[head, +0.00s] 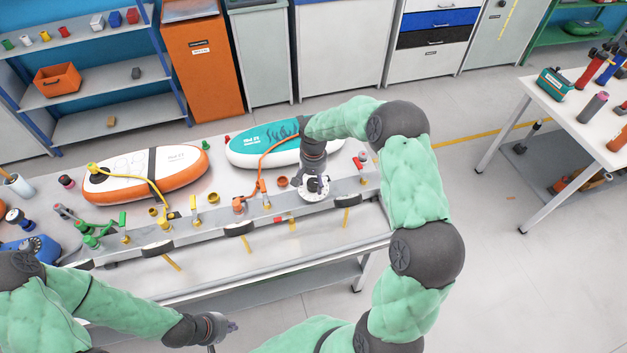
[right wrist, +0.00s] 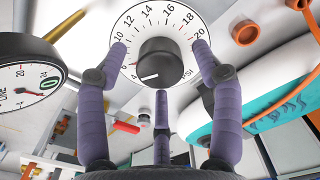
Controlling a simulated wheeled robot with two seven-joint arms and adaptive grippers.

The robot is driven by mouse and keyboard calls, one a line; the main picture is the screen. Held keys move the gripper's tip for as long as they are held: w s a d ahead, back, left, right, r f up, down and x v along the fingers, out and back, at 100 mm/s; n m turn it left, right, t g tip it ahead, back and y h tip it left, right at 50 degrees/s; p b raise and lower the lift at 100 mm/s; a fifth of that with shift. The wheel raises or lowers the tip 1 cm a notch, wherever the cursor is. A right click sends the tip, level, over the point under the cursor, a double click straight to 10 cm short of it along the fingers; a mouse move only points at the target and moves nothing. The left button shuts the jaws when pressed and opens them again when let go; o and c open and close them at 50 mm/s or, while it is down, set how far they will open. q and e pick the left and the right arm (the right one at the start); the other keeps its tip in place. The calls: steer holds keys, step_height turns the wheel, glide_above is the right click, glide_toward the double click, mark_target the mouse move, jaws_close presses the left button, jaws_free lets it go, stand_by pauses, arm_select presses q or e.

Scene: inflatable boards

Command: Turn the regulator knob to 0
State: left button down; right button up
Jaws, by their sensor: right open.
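The regulator knob (right wrist: 165,62) is black and round, at the centre of a white dial (right wrist: 150,17) numbered up to 20 with "PSI". A white mark on the knob points to the lower left of the dial. In the right wrist view my right gripper (right wrist: 160,62) has its purple fingers spread around the dial, open, with a gap to the knob. In the head view the dial (head: 314,193) sits at the right end of the bench's raised rail, under my right gripper (head: 314,178), which mostly hides the knob. My left gripper (head: 228,326) is away from it, at the front; its finger opening is unclear.
A gauge (right wrist: 27,80) stands left of the dial in the wrist view. On the bench lie an orange-edged board (head: 150,172) and a teal board (head: 258,142), with hoses running to the rail. A white table (head: 590,120) with tools stands at the right.

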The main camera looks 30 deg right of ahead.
steer(key=c, duration=1.1)
steer(key=shift+f+n, duration=0.1)
steer(key=shift+n, duration=0.3)
steer(key=n, duration=0.6)
steer(key=shift+n, duration=0.3)
steer(key=n, duration=0.3)
steer(key=shift+n, duration=0.3)
steer(key=shift+s+n, duration=0.1)
steer(key=shift+n, duration=1.8)
